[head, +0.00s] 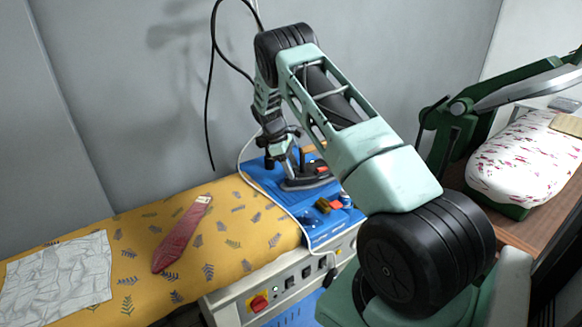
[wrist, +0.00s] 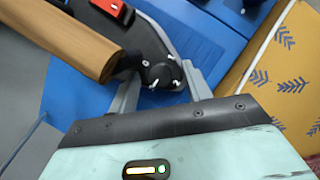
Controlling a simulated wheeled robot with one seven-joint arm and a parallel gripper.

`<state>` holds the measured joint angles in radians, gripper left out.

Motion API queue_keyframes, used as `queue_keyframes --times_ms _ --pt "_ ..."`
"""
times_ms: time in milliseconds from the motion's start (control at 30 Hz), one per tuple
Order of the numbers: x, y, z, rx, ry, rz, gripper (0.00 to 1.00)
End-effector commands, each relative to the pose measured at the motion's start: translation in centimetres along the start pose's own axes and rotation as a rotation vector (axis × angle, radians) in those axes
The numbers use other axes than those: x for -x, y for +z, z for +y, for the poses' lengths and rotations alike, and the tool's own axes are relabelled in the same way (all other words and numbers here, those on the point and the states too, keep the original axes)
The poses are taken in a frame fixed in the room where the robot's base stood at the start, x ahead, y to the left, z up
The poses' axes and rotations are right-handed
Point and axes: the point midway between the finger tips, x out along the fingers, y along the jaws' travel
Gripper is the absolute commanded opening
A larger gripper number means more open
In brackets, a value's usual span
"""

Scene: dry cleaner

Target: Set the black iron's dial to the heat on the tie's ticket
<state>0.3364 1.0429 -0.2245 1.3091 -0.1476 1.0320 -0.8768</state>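The black iron (head: 308,178) sits on the blue board beyond my arm. In the wrist view its wooden handle (wrist: 75,45) and black body with a red part (wrist: 112,10) show. Its round black dial (wrist: 160,76) has small white marks; I cannot read the setting. My gripper (wrist: 162,85) is open, one finger on each side of the dial; contact is not clear. In the head view my gripper (head: 290,168) is beside the iron, partly hidden. The red tie (head: 182,236) lies on the yellow cloth with a pale ticket (head: 203,199) at its upper end, too small to read.
The yellow patterned ironing surface (head: 235,235) holds a crumpled white cloth (head: 60,277). Small red and orange items (head: 330,204) lie on the blue board (head: 262,178). A control panel (head: 285,285) is below. A green press (head: 455,120) with a spotted pad stands right. A cord (head: 208,110) hangs near the wall.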

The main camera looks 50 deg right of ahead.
Motion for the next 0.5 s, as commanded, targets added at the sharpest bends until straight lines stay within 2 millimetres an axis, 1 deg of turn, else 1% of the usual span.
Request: queue_keyframes --times_ms 167,267,367,500 --pt "0.6 0.0 0.0 0.0 0.001 0.0 0.49" --pt "2.0 -0.1 0.1 0.0 0.003 0.002 0.49" --pt "4.0 -0.1 0.1 0.0 0.005 0.003 0.49" --pt "7.3 -0.1 0.1 0.0 0.005 0.003 0.49"
